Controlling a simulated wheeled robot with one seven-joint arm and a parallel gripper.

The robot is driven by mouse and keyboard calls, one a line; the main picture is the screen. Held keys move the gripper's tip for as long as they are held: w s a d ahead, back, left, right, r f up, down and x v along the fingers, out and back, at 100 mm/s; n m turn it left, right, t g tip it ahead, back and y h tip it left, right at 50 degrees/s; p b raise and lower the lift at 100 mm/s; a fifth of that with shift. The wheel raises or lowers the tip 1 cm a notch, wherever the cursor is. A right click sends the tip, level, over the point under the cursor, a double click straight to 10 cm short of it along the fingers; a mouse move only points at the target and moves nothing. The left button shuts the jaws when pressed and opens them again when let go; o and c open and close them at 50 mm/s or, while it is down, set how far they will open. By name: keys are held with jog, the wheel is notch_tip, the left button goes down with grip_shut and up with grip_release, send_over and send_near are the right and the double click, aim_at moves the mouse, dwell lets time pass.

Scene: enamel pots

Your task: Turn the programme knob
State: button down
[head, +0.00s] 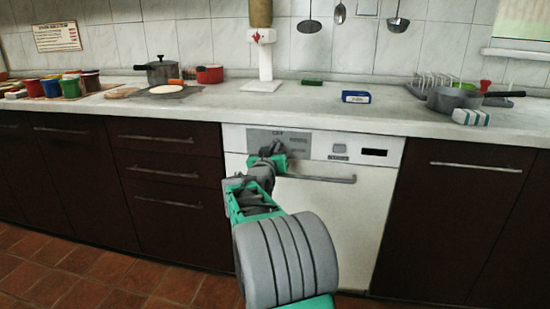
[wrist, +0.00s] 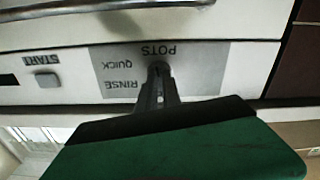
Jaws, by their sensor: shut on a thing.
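The white dishwasher (head: 325,215) stands under the counter, with a grey programme panel (head: 262,135) at the upper left of its front. In the wrist view, which is upside down, the panel (wrist: 220,70) carries the words POTS, QUICK and RINSE. The dark round programme knob (wrist: 158,69) sits by these words. My gripper (wrist: 160,92) is shut on the knob, and its fingers cover part of it. Which word the knob points to, I cannot tell. In the head view my gripper (head: 274,148) reaches the panel and hides the knob.
A START button (wrist: 43,82) and a dark display (head: 374,152) are on the same front. The door handle (head: 316,179) runs just below. The counter (head: 300,108) above holds pots, coloured cups, a blue box (head: 356,97) and a dish rack. Dark cabinets flank the dishwasher.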

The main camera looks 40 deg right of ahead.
jog(key=shift+f+m+b, duration=0.1)
jog(key=shift+m+b, duration=0.6)
jog(key=shift+m, duration=0.4)
jog(key=c, duration=1.5)
grip_release()
jog(key=p+v, duration=0.2)
jog(key=v, duration=0.5)
jog(key=shift+s+a, duration=0.25)
jog(key=shift+a, duration=0.1)
